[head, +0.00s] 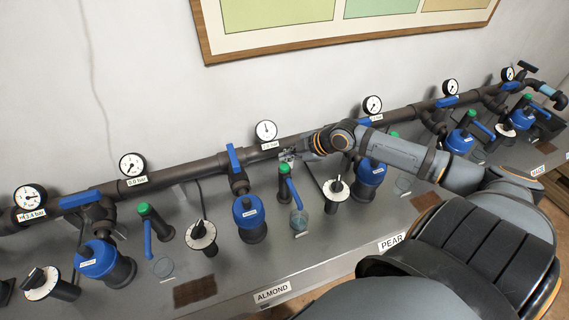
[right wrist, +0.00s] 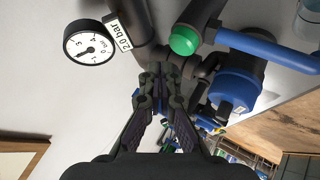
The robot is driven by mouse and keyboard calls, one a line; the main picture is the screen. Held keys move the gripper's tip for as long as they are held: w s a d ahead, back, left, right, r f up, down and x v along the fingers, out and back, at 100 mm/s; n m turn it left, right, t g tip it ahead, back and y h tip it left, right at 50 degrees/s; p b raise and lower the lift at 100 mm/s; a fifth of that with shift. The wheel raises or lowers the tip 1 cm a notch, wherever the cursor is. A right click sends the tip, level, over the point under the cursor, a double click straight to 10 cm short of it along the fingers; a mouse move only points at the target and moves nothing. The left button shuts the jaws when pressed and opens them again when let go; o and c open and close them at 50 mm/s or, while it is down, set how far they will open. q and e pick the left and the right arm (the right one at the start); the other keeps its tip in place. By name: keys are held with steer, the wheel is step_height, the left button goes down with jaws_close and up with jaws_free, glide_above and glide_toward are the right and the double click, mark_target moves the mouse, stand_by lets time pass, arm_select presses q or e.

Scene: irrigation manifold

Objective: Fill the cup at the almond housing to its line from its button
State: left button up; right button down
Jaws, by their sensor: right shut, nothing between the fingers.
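The ALMOND plate (head: 272,292) is on the bench's front edge. Above it stands a blue-capped housing (head: 250,213) with a small label too small to read. To its right is a green button (head: 284,170) on a dark post with a blue lever. A small bluish clear cup (head: 298,220) stands below it; its line and level cannot be read. My right gripper (head: 288,155) is shut and empty at the pipe, just above the green button. In the right wrist view the closed fingers (right wrist: 165,76) are beside a green button (right wrist: 184,40), apart from it. My left gripper is out of view.
A dark pipe (head: 183,171) with blue valve handles runs along the wall. A gauge (head: 265,131) sits above it, and a gauge tagged 2.0 bar (right wrist: 88,43) shows in the wrist view. A dial (head: 336,187) stands right of the cup. My right arm crosses above the bench's right part.

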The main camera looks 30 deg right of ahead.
mark_target(287, 167)
step_height(287, 167, up, 4)
steer(key=p, duration=0.3)
steer(key=shift+r, duration=0.1)
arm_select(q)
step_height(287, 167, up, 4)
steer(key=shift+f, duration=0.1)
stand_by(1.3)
